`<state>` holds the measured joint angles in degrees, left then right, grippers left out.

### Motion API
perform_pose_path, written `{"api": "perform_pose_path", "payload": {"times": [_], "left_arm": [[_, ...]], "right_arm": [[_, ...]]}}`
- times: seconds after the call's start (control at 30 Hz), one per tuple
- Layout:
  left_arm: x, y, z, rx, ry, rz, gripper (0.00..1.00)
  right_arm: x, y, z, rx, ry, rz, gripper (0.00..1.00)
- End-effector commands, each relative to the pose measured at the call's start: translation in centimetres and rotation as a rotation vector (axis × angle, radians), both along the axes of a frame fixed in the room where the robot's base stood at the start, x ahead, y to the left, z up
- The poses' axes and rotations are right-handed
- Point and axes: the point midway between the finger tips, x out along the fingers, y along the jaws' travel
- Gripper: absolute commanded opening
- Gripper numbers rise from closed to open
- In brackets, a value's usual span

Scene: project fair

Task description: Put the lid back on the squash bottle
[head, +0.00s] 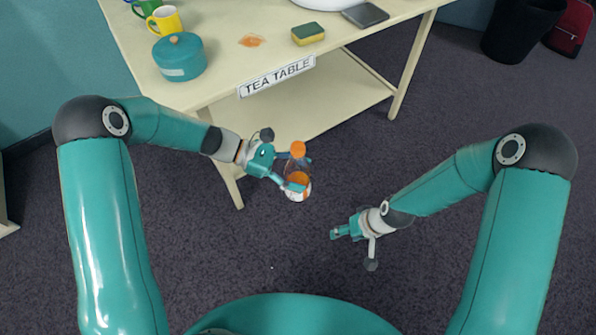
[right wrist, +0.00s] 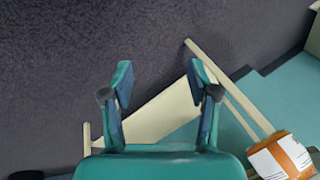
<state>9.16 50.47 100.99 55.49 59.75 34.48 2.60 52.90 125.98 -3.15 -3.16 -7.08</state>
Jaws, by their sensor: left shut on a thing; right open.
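The squash bottle (head: 298,194) is clear, with orange squash and a white label low down. It is held off the table, over the floor in front of it. My left gripper (head: 302,173) is shut on its middle. An orange round lid (head: 298,148) shows at the bottle's upper end; I cannot tell if it is fully seated. My right gripper (head: 340,233) is open and empty, apart from the bottle, lower right of it. In the right wrist view its fingers (right wrist: 161,78) are spread, and the bottle's labelled part (right wrist: 290,156) shows at the lower right edge.
The cream tea table (head: 215,92) has a lower shelf (head: 300,115). A black bin (head: 518,30) stands far right. The floor between my arms is clear.

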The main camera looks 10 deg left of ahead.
Motion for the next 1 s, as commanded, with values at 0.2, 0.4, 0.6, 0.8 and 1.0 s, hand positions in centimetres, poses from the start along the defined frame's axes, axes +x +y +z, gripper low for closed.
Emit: {"api": "perform_pose_path", "payload": {"times": [0.2,0.4,0.6,0.8,1.0], "left_arm": [[0.0,0.0,0.1,-0.001,0.0,0.0,0.0],[0.0,0.0,0.0,-0.001,0.0,0.0,0.0],[0.0,0.0,0.0,-0.001,0.0,0.0,0.0],[0.1,0.6,0.3,0.0,-0.001,0.024,0.0],[0.2,5.8,1.5,0.0,0.003,0.261,0.0]], "right_arm": [[-7.3,-2.0,-1.4,0.012,0.096,-0.208,0.6],[-9.5,-2.5,-1.4,0.012,0.121,-0.278,0.6],[-9.7,-2.6,-1.4,0.012,0.122,-0.282,0.6],[-9.6,-2.6,-1.4,0.012,0.122,-0.281,0.6],[-9.6,-2.5,-1.5,0.012,0.121,-0.28,0.6]]}}
